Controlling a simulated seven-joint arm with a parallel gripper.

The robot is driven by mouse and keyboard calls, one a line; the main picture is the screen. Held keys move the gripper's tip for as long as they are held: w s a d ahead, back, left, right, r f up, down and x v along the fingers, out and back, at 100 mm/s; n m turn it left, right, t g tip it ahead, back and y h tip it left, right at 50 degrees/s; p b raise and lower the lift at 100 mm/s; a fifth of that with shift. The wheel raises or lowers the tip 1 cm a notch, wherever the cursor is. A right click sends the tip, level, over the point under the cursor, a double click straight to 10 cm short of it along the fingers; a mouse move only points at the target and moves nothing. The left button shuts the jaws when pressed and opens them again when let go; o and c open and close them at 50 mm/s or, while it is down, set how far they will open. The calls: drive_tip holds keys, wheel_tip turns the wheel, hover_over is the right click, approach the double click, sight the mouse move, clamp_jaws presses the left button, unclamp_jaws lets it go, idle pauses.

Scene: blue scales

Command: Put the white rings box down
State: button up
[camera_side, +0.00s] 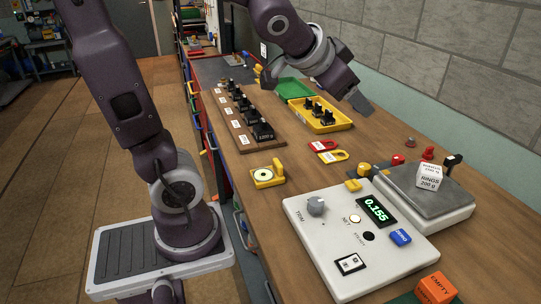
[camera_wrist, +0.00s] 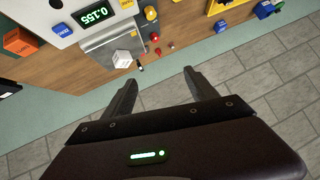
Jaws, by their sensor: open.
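The white rings box (camera_side: 431,176) sits on the grey pan (camera_side: 408,195) of the scale, near its back edge. Its faces carry dark print that reads RINGS 200 g. The scale's display (camera_side: 376,209) reads 0.155. In the wrist view the white box (camera_wrist: 122,59) lies on the pan (camera_wrist: 104,46), up and left of my fingers. My gripper (camera_side: 362,104) hangs above the back of the bench, left of the scale and apart from the box. In the wrist view my gripper (camera_wrist: 160,80) has its two fingers spread with nothing between them.
An orange EMPTY block (camera_side: 436,289) stands at the front. A black-topped lever (camera_side: 452,160) and red knobs (camera_side: 428,153) are behind the pan. A yellow tray (camera_side: 325,122) with black weights and a wooden weight rack (camera_side: 238,115) stand further left. A block wall runs along the back.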

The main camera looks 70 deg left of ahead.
drive_tip(key=shift+o, duration=0.4)
drive_tip(key=s+d+f+g+h, duration=0.1)
drive_tip(key=s+d, duration=0.3)
drive_tip(key=s, duration=0.5)
drive_tip(key=s+d+f+g+h, duration=0.1)
drive_tip(key=s+d+f+g, duration=0.2)
drive_tip(key=s, duration=0.7)
drive_tip(key=shift+s+d+f+h, duration=0.25)
drive_tip(key=shift+d+f+h, duration=0.15)
drive_tip(key=shift+d+f, duration=0.15)
drive_tip(key=shift+a, duration=0.1)
drive_tip(key=w+r+n+g+h, duration=0.1)
drive_tip(key=w+r+n, duration=0.3)
drive_tip(key=w+n, duration=0.4)
drive_tip(key=n+g+h, duration=0.2)
drive_tip(key=n, duration=1.7)
hover_over(431, 169)
drive_tip(key=s+a, duration=0.2)
drive_tip(key=s, duration=0.1)
wheel_tip(431, 169, down, 12)
drive_tip(key=x, duration=0.3)
drive_tip(key=w+x, duration=0.1)
drive_tip(key=x, duration=0.3)
drive_tip(key=shift+w+d, duration=0.2)
clamp_jaws()
